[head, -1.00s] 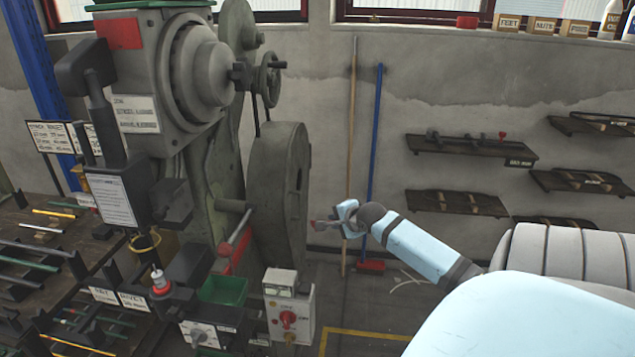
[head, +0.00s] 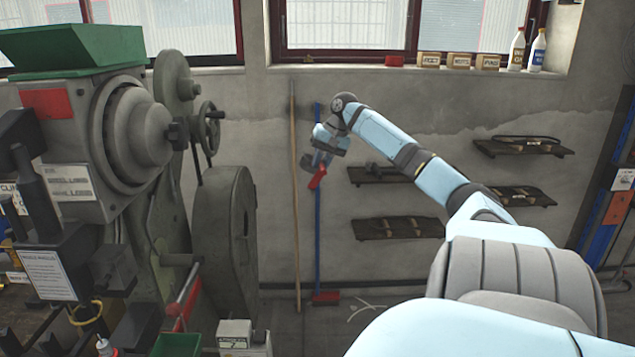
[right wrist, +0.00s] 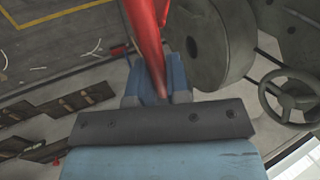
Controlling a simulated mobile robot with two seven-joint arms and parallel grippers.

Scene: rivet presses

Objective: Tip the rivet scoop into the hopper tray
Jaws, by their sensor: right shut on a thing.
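The hopper tray (head: 75,48) is a green open-topped tray on top of the grey rivet press at the upper left of the head view. My right gripper (head: 320,150) is raised in front of the back wall, well to the right of the tray and apart from it. It is shut on the red rivet scoop (head: 317,180), which hangs tilted below the fingers. In the right wrist view the scoop's red handle (right wrist: 147,35) runs between the blue fingers (right wrist: 157,85). Whether rivets lie in the scoop cannot be seen. My left gripper is out of view.
The press's handwheel (head: 208,130) and large flywheel (head: 224,240) stand between my right gripper and the tray. A green bin (head: 177,344) sits low at the press. A blue-handled broom (head: 318,250) leans on the wall, with shelves (head: 400,228) beside it.

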